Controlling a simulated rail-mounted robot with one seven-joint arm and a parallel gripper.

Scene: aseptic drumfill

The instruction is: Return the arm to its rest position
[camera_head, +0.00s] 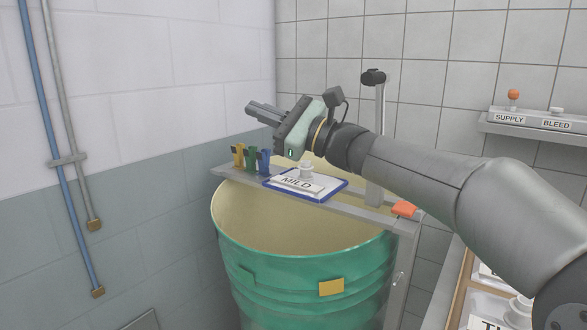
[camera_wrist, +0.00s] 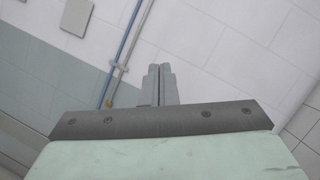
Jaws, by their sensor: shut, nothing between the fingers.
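My gripper (camera_head: 262,112) is held in the air above the green drum, pointing left toward the wall in the head view. Its fingers (camera_wrist: 160,84) are together and empty in the wrist view, with the tiled wall and pipes beyond. My arm reaches in from the lower right of the head view. The gripper appears clear of these things.
The open green drum (camera_head: 300,275) stands below the shelf (camera_head: 237,174). Yellow, green and blue clips (camera_head: 251,160) stand at the shelf's left end. A post (camera_head: 380,140) rises behind my arm. A SUPPLY and BLEED ledge (camera_head: 535,125) is at right. Pipes (camera_head: 62,160) run down the left wall.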

